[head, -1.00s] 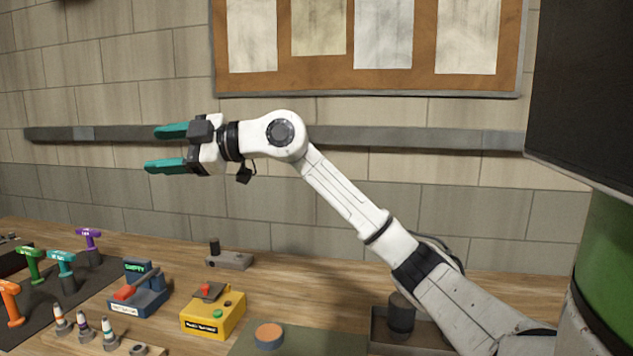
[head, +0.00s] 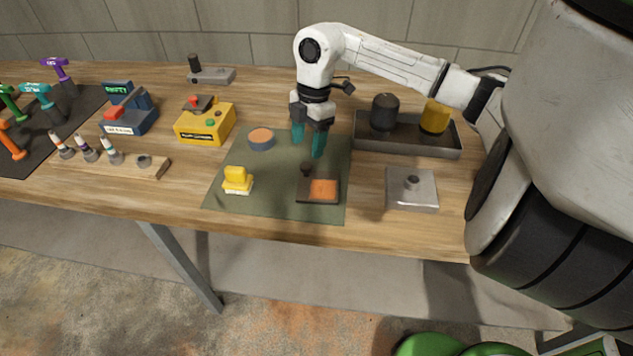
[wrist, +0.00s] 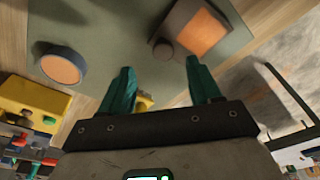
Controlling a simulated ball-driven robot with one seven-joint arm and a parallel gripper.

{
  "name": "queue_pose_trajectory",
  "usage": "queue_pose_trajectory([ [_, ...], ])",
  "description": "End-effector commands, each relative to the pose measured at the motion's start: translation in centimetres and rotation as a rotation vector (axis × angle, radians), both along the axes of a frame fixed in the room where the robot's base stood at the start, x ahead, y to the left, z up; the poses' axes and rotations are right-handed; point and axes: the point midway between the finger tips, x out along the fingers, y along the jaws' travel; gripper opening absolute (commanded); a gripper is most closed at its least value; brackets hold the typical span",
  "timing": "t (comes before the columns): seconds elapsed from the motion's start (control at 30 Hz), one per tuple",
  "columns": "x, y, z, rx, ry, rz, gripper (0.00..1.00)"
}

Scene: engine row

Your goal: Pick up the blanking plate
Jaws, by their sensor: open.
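A flat grey square plate with a short knob (head: 412,190), which best fits the name blanking plate, lies on the bare wood right of the green mat. I cannot make it out in the wrist view. My gripper (head: 308,145) points down over the back right of the mat (head: 270,203), its teal fingers apart and empty. It is left of the grey plate and farther back. In the wrist view my gripper (wrist: 160,68) also shows open with nothing held. A dark block with an orange pad and a knob (head: 322,188) lies on the mat in front of it.
A yellow part (head: 237,180) and a round blue part with an orange top (head: 261,139) are on the mat. A dark tray (head: 408,148) holds a black and a yellow cylinder behind the grey plate. A yellow control box (head: 205,122) stands left. The front table edge is near.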

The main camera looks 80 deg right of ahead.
Motion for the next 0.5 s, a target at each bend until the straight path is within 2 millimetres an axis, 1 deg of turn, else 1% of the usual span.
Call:
queue_pose_trajectory([
  [0.17, 0.1, 0.2, -1.0, 0.001, 0.000, -0.001, 0.63],
  [0.37, 0.0, 1.0, -3.5, 0.003, -0.002, -0.001, 0.63],
  [0.4, 0.1, 1.0, -4.2, 0.003, -0.002, -0.001, 0.63],
  [0.5, 0.2, 1.1, -5.2, 0.001, -0.002, -0.001, 0.63],
])
